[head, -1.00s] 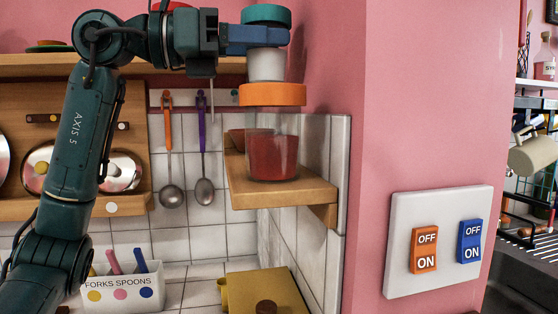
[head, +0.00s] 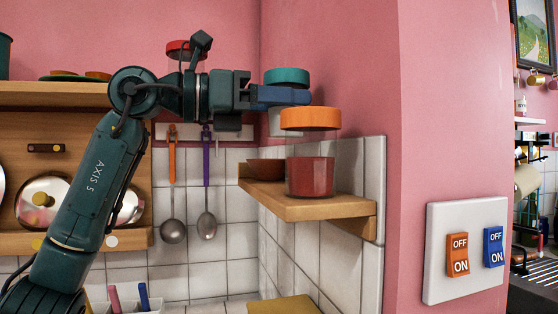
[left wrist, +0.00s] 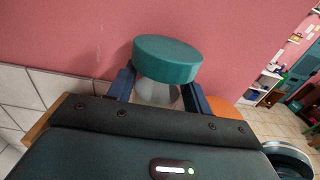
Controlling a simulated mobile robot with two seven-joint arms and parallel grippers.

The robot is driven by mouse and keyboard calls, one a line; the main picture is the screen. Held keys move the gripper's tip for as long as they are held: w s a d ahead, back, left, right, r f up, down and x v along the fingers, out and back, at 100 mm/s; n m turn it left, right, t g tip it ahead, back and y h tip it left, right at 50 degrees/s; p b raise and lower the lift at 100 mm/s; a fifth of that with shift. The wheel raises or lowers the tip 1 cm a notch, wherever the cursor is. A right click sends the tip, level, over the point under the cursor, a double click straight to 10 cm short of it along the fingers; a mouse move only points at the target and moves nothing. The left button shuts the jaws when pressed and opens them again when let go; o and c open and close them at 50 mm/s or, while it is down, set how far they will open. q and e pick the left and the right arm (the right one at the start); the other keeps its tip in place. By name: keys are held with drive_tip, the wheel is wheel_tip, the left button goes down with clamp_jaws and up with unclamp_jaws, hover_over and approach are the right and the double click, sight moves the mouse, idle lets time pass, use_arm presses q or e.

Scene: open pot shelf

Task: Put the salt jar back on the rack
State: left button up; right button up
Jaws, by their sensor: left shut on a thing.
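The salt jar, as I take it, has a teal lid (head: 287,76) and a pale body (head: 274,122). My left gripper (head: 290,95) is shut on it just below the lid, above the small wooden shelf (head: 310,208). In the left wrist view the teal lid (left wrist: 167,58) stands between the two fingers, with the pale body (left wrist: 158,93) below. In the head view the jar's lower part is partly hidden behind an orange lid. I cannot tell which fixture is the rack. My right gripper is not in view.
A jar with an orange lid (head: 310,118) and red contents (head: 310,177) stands on the small shelf. A brown bowl (head: 264,169) is behind it. Ladles (head: 173,231) hang to the left. A red lid (head: 184,48) shows behind my left arm.

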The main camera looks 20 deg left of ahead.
sight(281, 138)
use_arm(q)
drive_tip(key=shift+f+b, duration=0.75)
drive_tip(key=shift+f, duration=2.7)
drive_tip(key=o, duration=1.1)
drive_tip(key=shift+c, duration=0.2)
drive_tip(key=shift+r, duration=0.1)
drive_tip(key=shift+s+a+r+p, duration=0.1)
drive_tip(key=shift+r+p, duration=0.15)
drive_tip(key=shift+p, duration=0.05)
drive_tip(key=b+v, duration=0.1)
drive_tip(key=v, duration=1.1)
drive_tip(key=shift+f, duration=0.1)
